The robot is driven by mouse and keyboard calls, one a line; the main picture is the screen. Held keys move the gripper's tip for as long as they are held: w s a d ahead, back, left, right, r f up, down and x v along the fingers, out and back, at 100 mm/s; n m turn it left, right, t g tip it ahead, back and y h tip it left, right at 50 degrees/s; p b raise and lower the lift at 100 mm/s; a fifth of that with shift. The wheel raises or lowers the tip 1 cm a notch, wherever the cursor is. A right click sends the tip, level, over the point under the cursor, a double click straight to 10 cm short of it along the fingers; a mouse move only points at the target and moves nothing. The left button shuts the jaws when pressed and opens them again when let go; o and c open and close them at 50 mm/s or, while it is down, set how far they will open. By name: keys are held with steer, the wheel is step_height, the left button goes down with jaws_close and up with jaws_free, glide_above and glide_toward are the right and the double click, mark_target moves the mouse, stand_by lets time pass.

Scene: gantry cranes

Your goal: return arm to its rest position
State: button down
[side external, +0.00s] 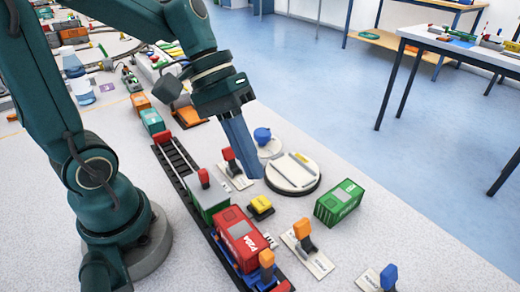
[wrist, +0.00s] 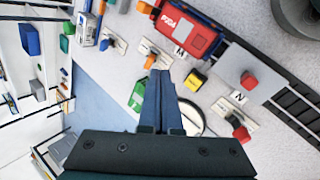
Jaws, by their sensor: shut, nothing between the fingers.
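My gripper (side external: 242,162) is shut and empty. In the side view it hangs over the table, fingers pointing down, above the area between the track and the round white turntable (side external: 293,173). In the wrist view the closed fingers (wrist: 161,82) point toward the table, partly covering the turntable and the green container (wrist: 137,96). That green container (side external: 339,202) stands on the table to the right of my gripper, apart from it.
A red container (side external: 245,238) sits on the dark track (side external: 178,160). A yellow block (side external: 260,206) and several levers, such as an orange-topped one (side external: 303,230), stand nearby. A bottle (side external: 77,78) stands behind my arm.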

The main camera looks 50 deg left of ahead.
steer(key=s+a+r+m+t+y, duration=0.1)
steer(key=s+a+m+t+y, duration=0.3)
steer(key=a+y, duration=0.1)
steer(key=shift+s+a+r+m+y, duration=0.15)
steer(key=shift+r+m+y, duration=0.15)
steer(key=shift+r+y, duration=0.1)
